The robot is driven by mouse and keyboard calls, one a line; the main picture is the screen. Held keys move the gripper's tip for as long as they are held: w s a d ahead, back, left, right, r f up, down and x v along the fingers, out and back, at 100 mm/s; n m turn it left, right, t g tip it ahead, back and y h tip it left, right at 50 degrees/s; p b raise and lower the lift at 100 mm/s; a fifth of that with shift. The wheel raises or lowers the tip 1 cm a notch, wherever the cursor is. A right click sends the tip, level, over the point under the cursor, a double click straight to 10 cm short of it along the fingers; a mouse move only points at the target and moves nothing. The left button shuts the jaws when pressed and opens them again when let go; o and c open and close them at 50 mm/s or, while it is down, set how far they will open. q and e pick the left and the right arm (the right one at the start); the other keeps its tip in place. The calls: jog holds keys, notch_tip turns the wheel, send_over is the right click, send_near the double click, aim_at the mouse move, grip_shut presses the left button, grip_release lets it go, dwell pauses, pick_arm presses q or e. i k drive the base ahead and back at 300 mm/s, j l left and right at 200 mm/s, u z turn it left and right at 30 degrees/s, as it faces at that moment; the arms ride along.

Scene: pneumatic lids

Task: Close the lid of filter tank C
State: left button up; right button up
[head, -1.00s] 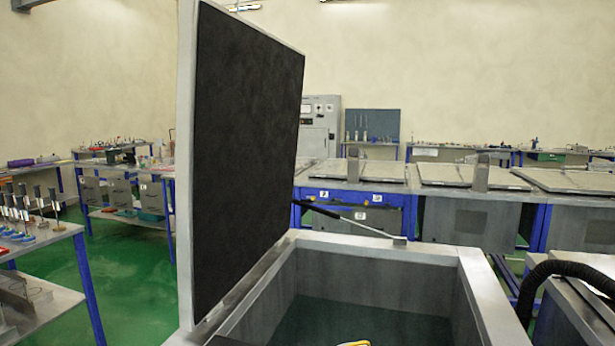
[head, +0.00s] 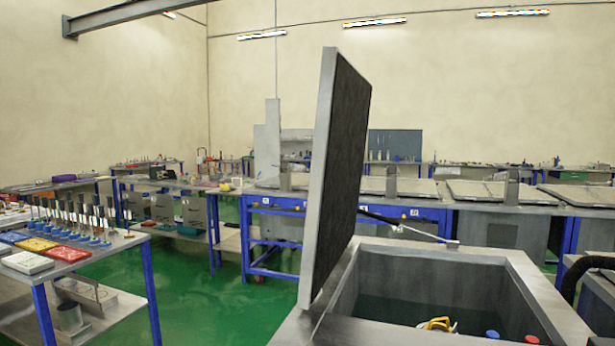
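A grey tank (head: 510,262) stands open at the lower right, with dark liquid or a dark floor inside. Its lid (head: 338,170) stands nearly upright along the tank's left edge, with a pale frame and a dark inner face turned to the right. A gas strut (head: 405,228) runs between the lid and the far rim. No letter shows on this tank, so I cannot tell from a label that it is tank C. Neither of my grippers is in view.
A yellow object (head: 438,324) and red and blue round items show low inside the tank. A blue-legged table (head: 90,255) with tools and coloured trays stands at the left. Closed tanks (head: 500,192) line the back. A black hose (head: 592,264) is at right. Green floor (head: 200,300) is free between.

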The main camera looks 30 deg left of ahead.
aim_at(344, 96)
jog(key=k+j, duration=0.1)
jog(key=j, duration=0.55)
jog(key=k+j, duration=0.1)
jog(key=j, duration=1.2)
jog(key=k, duration=0.05)
